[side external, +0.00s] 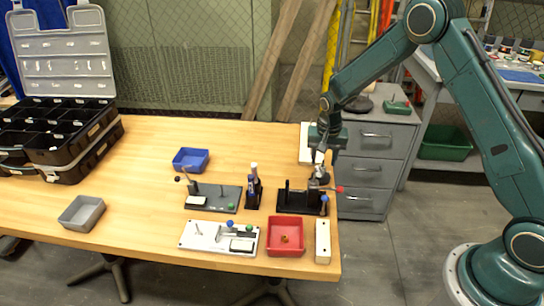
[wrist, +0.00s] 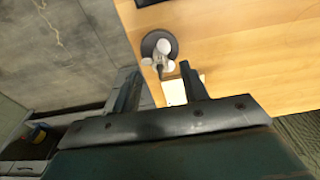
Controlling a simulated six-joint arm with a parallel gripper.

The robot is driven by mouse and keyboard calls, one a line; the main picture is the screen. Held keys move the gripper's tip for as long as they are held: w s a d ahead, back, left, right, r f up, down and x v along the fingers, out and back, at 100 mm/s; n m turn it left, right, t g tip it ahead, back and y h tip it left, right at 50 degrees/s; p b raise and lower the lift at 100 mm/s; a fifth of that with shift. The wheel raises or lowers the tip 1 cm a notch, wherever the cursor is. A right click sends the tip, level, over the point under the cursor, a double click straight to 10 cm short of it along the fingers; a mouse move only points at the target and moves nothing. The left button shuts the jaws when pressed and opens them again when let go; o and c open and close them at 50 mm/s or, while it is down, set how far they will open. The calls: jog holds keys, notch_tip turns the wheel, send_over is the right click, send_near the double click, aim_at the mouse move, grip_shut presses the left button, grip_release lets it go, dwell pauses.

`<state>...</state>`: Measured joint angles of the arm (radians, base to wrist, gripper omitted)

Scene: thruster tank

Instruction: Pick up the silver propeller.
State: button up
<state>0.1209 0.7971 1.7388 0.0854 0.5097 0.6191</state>
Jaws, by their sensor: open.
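The silver propeller (wrist: 163,50) shows in the wrist view on a dark round base (wrist: 149,40), just beyond my fingertips. In the side view a small silver piece (side external: 320,173), which looks like the same propeller, sits right below my gripper (side external: 321,157), near the table's right edge. In the wrist view my gripper (wrist: 158,72) is open, one finger on each side, with nothing held between them. The propeller lies ahead of the gap, roughly in line with it. Its exact distance from the fingers is hard to tell.
A black fixture (side external: 290,203) stands close below the gripper. A white block (side external: 305,130) is behind it. A red tray (side external: 270,248), a white board (side external: 205,243), a grey board (side external: 225,203) and a blue tray (side external: 190,168) lie left. The table's left middle is mostly clear.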

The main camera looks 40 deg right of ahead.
aim_at(323, 170)
jog(key=shift+w+d+f, duration=0.1)
jog(key=shift+f, duration=1.2)
grip_shut()
